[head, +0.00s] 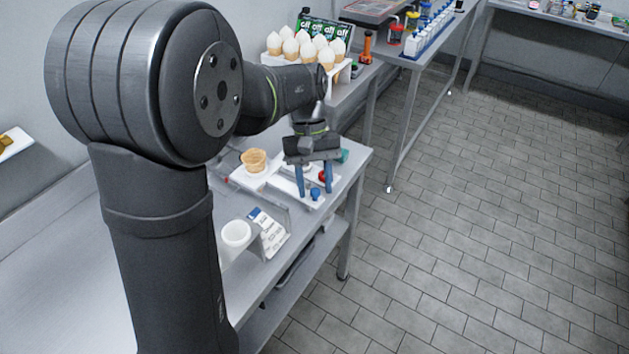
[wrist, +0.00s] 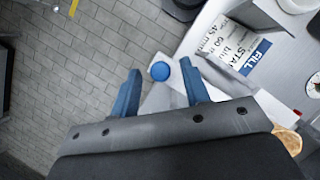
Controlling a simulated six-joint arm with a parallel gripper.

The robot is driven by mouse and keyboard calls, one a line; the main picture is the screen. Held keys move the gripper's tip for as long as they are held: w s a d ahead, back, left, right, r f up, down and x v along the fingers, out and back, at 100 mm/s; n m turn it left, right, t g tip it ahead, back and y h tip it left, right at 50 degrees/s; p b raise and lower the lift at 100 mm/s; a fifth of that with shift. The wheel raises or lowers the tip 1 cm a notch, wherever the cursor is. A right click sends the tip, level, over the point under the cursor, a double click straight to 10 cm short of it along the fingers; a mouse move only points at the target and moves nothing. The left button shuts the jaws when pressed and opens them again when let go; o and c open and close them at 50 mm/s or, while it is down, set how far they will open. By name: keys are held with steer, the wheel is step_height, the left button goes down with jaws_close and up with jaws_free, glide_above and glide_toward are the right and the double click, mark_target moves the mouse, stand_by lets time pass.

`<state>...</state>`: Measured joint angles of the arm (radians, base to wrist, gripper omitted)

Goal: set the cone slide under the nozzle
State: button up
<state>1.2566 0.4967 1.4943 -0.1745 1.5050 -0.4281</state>
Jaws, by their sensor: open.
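My gripper (head: 315,191) is open, its two blue fingers pointing down at the front end of the white slide (head: 290,188). A blue round knob (head: 315,194) shows between the fingertips. In the wrist view the knob (wrist: 160,71) also lies between the open fingers (wrist: 160,68), with a gap on each side. I cannot tell how far below the tips it is. An empty tan cone (head: 253,160) stands upright in a white holder left of my gripper. Part of the cone (wrist: 290,141) shows at the wrist view's right edge. I cannot make out the nozzle.
A fill sign (head: 269,233) and a white cup (head: 236,235) stand nearer on the bench. A red knob (head: 322,176) and a teal part (head: 344,156) are close by my gripper. Several filled cones (head: 303,47) stand in a rack behind. Open tiled floor lies right.

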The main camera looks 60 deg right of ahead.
mark_target(288, 189)
steer(key=shift+c, duration=0.2)
jaws_close()
steer(key=w, duration=0.7)
steer(key=shift+w, duration=0.35)
steer(key=shift+o, duration=0.2)
jaws_free()
steer(key=v, duration=1.7)
steer(key=shift+r, duration=0.25)
steer(key=shift+d, duration=0.1)
